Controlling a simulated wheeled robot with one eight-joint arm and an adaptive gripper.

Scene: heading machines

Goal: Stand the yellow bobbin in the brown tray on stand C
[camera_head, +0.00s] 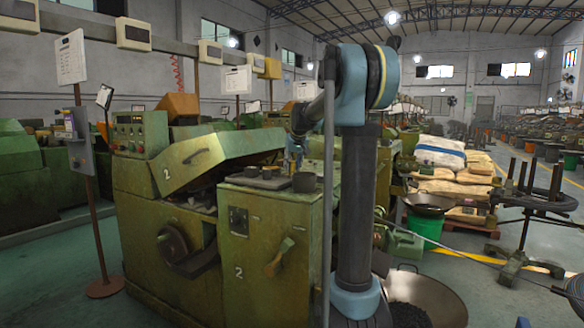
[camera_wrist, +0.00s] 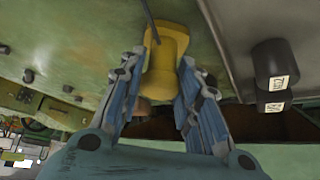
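The yellow bobbin (camera_wrist: 167,46) is in the upper middle of the wrist view, between the fingertips of my gripper (camera_wrist: 162,68). Both blue-padded fingers lie close against its sides, and the gripper looks shut on it. A thin dark rod crosses the bobbin's far end. I cannot pick out the brown tray or stand C in either view.
The green machine (camera_head: 268,225) marked 2 stands just left of my arm, with dark cylinders (camera_head: 305,182) on its top. Two labelled black cylinders (camera_wrist: 268,62) show right in the wrist view. A wide metal pan (camera_head: 440,303) lies right of my arm.

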